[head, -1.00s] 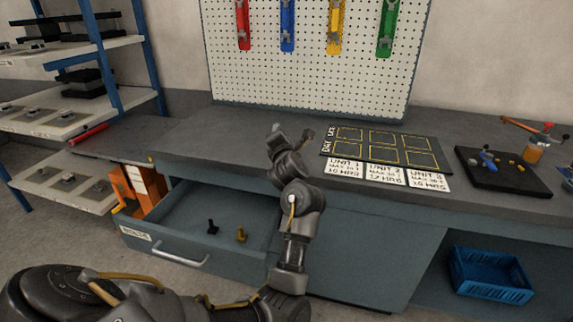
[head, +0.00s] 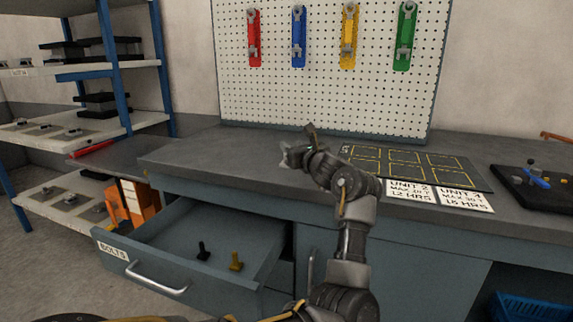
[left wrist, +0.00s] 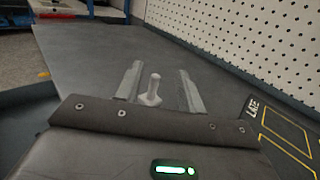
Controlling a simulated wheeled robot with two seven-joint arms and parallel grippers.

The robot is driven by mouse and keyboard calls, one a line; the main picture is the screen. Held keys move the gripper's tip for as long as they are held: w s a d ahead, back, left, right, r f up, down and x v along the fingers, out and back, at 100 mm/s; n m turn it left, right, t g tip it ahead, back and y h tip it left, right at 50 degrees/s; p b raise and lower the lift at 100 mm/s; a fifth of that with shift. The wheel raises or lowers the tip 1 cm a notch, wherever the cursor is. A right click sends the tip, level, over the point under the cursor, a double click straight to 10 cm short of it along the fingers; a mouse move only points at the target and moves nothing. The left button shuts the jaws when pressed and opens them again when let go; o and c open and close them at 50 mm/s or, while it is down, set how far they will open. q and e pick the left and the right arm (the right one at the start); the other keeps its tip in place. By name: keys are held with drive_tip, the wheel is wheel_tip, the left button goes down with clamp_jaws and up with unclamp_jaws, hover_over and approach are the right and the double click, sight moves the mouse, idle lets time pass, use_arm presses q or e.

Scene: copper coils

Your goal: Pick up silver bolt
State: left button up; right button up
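In the left wrist view, a silver bolt (left wrist: 152,90) stands upright, shaft up, on the grey worktop between the two fingers of my left gripper (left wrist: 160,67). There are gaps on both sides of it, and it is nearer the left finger. The fingers are apart and not closed on it. In the head view, my left gripper (head: 290,155) is low over the worktop (head: 240,165), left of the dark mat. I cannot pick out the silver bolt in the head view. My right gripper is not in view.
The open drawer (head: 155,235) labelled BOLTS holds a black bolt (head: 203,250) and a yellow bolt (head: 236,261). A dark mat (head: 465,172) with yellow squares lies right of the gripper. The pegboard (head: 330,95) rises behind. A shelf rack (head: 110,65) stands left.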

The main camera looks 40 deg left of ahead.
use_arm(q)
wheel_tip(320, 180, down, 4)
drive_tip(key=shift+r, duration=0.1)
drive_tip(key=shift+w+a+r, duration=0.25)
drive_tip(key=shift+a, duration=0.4)
drive_tip(key=shift+w+a+f, duration=0.15)
drive_tip(key=shift+w+a, duration=0.1)
drive_tip(key=shift+a, duration=0.3)
drive_tip(key=shift+b+x, duration=0.3)
drive_tip(key=shift+x, duration=2)
drive_tip(key=shift+w+a, duration=0.1)
drive_tip(key=shift+a, duration=0.05)
clamp_jaws()
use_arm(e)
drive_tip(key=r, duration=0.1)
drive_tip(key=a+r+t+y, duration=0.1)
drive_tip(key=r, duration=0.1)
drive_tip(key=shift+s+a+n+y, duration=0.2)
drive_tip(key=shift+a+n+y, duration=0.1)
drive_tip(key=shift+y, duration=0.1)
